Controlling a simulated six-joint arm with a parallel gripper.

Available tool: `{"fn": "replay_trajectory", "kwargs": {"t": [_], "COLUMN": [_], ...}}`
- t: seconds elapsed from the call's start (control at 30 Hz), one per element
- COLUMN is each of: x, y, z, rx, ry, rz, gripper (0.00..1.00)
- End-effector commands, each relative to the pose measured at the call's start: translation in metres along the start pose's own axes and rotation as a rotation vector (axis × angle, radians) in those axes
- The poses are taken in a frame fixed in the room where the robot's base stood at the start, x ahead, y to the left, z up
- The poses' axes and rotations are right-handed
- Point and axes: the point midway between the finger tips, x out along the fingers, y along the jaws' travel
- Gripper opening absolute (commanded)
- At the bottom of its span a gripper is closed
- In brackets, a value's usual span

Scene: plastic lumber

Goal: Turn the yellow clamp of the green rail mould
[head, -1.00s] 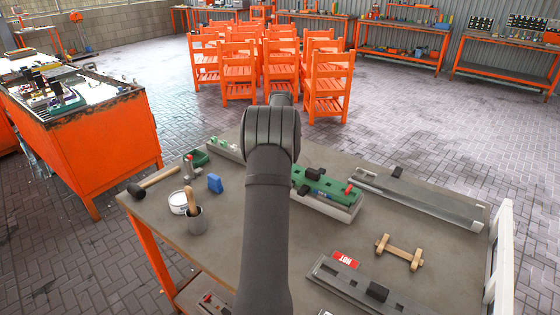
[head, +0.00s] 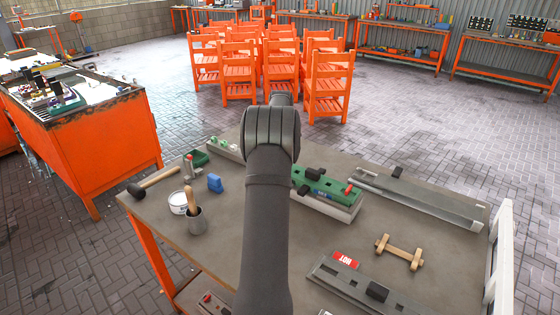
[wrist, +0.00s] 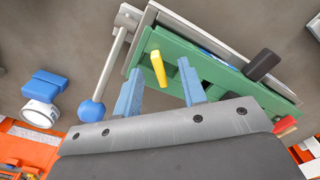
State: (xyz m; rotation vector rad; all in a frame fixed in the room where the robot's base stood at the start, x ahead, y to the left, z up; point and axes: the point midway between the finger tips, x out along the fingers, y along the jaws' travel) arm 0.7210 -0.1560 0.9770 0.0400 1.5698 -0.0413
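The green rail mould (wrist: 215,68) lies on a pale base in the wrist view. It also shows in the head view (head: 330,186), partly hidden behind my arm. The yellow clamp (wrist: 157,68) is a short lever near the mould's left end in the wrist view; my arm hides it in the head view. My gripper (wrist: 160,78) is open, with one blue finger on each side of the clamp and gaps visible between. I cannot tell whether the fingertips are level with the clamp. A black block (wrist: 262,64) and a red knob (wrist: 285,126) sit towards the mould's right end.
A grey bar with a blue ball end (wrist: 92,110) lies left of the mould, with a blue block (wrist: 45,82) beyond it.

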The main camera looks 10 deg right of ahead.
Motion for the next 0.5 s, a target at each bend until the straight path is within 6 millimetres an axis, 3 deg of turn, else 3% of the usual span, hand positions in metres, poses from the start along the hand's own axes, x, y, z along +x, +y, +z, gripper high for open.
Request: {"fn": "replay_trajectory", "kwargs": {"t": [0.17,0.5], "x": [-0.004,-0.038], "y": [0.0,0.0], "z": [0.0,0.001], "rx": [0.0,-0.001], "ry": [-0.001,-0.002], "rz": [0.0,0.0], "gripper": [0.38,0.38]}}
